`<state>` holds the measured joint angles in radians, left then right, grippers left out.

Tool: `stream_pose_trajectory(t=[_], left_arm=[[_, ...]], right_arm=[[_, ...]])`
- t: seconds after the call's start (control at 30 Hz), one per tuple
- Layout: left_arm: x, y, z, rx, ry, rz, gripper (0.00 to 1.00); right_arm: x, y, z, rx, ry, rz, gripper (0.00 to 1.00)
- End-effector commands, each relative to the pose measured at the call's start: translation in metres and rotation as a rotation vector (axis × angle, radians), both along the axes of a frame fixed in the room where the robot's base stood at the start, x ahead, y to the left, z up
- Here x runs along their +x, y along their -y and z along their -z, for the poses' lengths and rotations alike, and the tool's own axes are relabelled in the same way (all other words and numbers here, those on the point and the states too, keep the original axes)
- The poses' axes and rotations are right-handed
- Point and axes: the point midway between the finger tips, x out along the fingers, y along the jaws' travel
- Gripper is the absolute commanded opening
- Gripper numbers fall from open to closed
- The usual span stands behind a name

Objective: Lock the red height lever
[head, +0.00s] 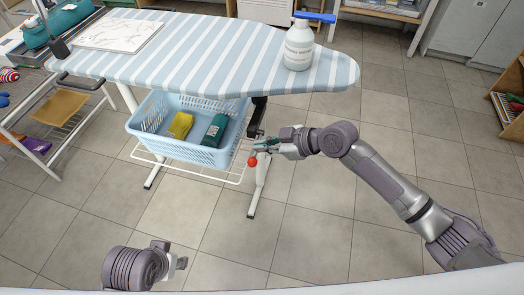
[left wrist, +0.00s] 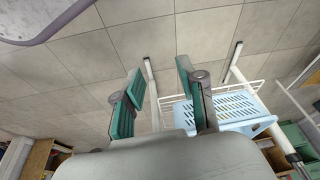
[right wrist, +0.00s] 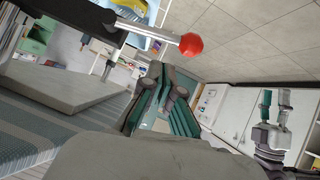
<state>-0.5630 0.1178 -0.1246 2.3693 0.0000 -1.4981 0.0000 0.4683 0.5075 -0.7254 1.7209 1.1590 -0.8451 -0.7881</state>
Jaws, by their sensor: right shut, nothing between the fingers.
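The red height lever is a red ball (head: 252,161) on a thin rod under the right end of the striped ironing board (head: 215,50). In the right wrist view the ball (right wrist: 191,45) and its pale rod stand out from a dark bracket, just beyond my fingertips. My right gripper (head: 263,146) is shut and empty, close to the ball; contact cannot be told. Its fingers also show in the right wrist view (right wrist: 163,80). My left gripper (head: 183,262) is low at the front left, far from the lever. In the left wrist view its fingers (left wrist: 158,85) are apart and empty.
A blue basket (head: 150,115) with a yellow and a green item sits on the white rack under the board. A white bottle (head: 298,45) stands on the board's right end. A side shelf (head: 55,110) is at left. The tiled floor at right is clear.

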Motion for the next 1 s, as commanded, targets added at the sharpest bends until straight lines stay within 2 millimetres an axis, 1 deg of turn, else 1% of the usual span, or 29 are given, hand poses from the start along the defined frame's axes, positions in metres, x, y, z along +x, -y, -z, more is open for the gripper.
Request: stream_pose_trajectory(t=[0.03,0.1,0.3,0.67,1.0], left_arm=[[-0.002,0.000,-0.005,0.000,0.005,0.000,0.40],[-0.005,-0.001,-0.013,-0.001,0.007,-0.001,0.40],[-0.008,-0.002,-0.024,0.000,0.012,-0.001,0.40],[-0.009,-0.002,-0.025,0.000,0.012,-0.001,0.40],[-0.009,-0.002,-0.021,0.000,0.012,-0.001,0.40]], right_arm=[[0.001,0.000,0.011,-0.001,-0.003,0.002,0.00],[0.003,-0.002,0.017,0.000,-0.002,0.001,0.00],[0.005,-0.003,0.026,-0.001,-0.001,0.001,0.00],[0.005,-0.002,0.026,-0.001,0.001,0.000,0.00],[0.004,-0.003,0.030,-0.020,0.057,0.000,0.00]])
